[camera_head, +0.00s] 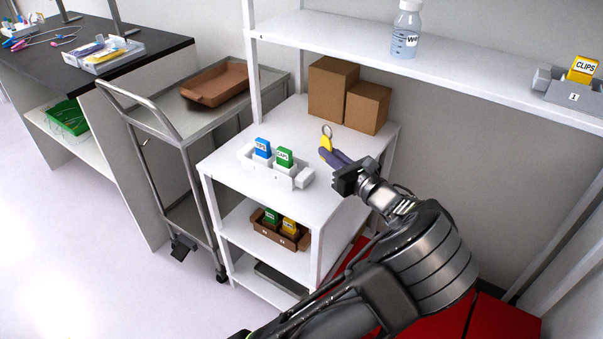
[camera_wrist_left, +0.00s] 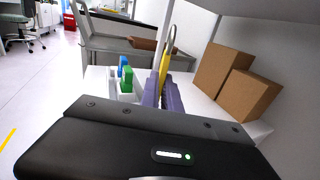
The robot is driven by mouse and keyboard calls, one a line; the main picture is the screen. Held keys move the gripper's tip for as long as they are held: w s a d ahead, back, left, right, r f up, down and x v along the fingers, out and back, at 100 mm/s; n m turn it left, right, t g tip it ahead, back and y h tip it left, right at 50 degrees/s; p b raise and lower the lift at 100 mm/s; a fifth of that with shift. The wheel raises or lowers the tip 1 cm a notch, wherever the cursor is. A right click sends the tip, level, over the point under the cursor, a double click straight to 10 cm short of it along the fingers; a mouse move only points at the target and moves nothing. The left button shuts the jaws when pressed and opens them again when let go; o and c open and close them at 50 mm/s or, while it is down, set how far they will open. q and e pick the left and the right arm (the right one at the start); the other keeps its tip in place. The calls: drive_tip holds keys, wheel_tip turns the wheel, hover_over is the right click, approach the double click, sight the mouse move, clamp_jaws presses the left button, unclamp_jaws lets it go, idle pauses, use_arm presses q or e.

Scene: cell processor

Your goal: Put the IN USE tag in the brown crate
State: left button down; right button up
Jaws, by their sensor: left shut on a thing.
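My left gripper (camera_head: 336,158) is shut on a yellow tag (camera_head: 326,144) with a metal ring at its top, held above the top shelf of the white rack. The tag also shows edge-on between the purple fingers in the left wrist view (camera_wrist_left: 164,66); its writing cannot be read. A shallow brown crate (camera_head: 215,83) lies on the top of the grey metal cart, to the left of and beyond my gripper. It looks empty. Part of the crate shows behind the tag in the left wrist view (camera_wrist_left: 143,43). My right gripper is not in view.
A white holder (camera_head: 302,181) with a blue and a green labelled item stands on the rack top (camera_head: 321,203). Two cardboard boxes (camera_head: 333,88) stand behind it. A rack post (camera_head: 252,60) rises between rack and cart. The cart handle (camera_head: 140,97) stands up at the left.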

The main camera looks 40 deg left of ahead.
use_arm(q)
hover_over(327, 190)
wheel_tip(327, 190, down, 5)
drive_tip(key=shift+w+f, duration=0.1)
drive_tip(key=shift+f+b, duration=0.45)
drive_tip(key=shift+f, duration=1.4)
drive_tip(key=shift+f, duration=0.2)
drive_tip(key=c, duration=1.6)
unclamp_jaws()
drive_tip(key=shift+r, duration=0.2)
drive_tip(key=v, duration=1.2)
